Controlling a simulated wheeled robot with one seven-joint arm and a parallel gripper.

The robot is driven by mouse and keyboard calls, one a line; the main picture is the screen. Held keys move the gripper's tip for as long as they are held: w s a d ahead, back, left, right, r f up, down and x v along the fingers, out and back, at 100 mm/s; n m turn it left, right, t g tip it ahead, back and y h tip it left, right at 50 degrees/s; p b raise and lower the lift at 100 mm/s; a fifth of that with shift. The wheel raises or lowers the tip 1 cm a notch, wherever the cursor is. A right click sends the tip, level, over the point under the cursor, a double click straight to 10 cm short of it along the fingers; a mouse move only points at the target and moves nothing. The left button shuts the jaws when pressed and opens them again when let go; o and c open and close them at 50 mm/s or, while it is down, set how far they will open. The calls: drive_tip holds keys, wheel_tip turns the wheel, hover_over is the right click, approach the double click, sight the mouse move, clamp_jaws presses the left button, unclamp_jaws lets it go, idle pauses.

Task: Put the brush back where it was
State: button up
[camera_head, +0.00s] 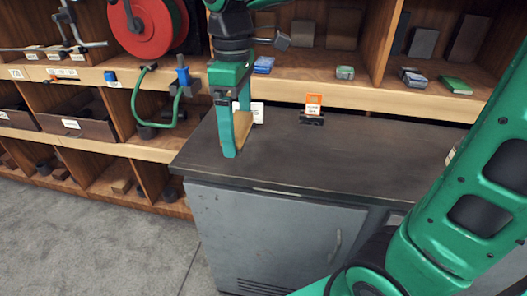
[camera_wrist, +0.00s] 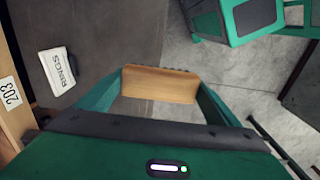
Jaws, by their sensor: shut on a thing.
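My gripper (camera_head: 237,138) is shut on the brush, a wooden block (camera_head: 243,128) with a dark bristle edge. In the wrist view the brush (camera_wrist: 160,84) lies crosswise between the two green fingers of my gripper (camera_wrist: 160,90), its dark bristles facing away from the palm. The brush is over the left end of the dark worktop (camera_head: 360,160). In the wrist view it overlaps the worktop's edge, with grey floor beyond. I cannot tell its exact height above the top.
A white card reading RINGS (camera_wrist: 57,70) lies on the worktop. Behind are wooden shelves with boxes, a green book (camera_head: 455,85) and a red hose reel (camera_head: 147,25). The worktop's middle is clear.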

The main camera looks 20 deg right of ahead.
drive_tip(key=w+d+f, duration=0.2)
drive_tip(key=d, duration=0.1)
drive_tip(key=w+d+f, duration=0.2)
drive_tip(key=d, duration=0.1)
drive_tip(key=w+d+f, duration=0.3)
drive_tip(key=shift+f, duration=2)
drive_tip(key=shift+d+f, duration=0.1)
drive_tip(key=o, duration=0.9)
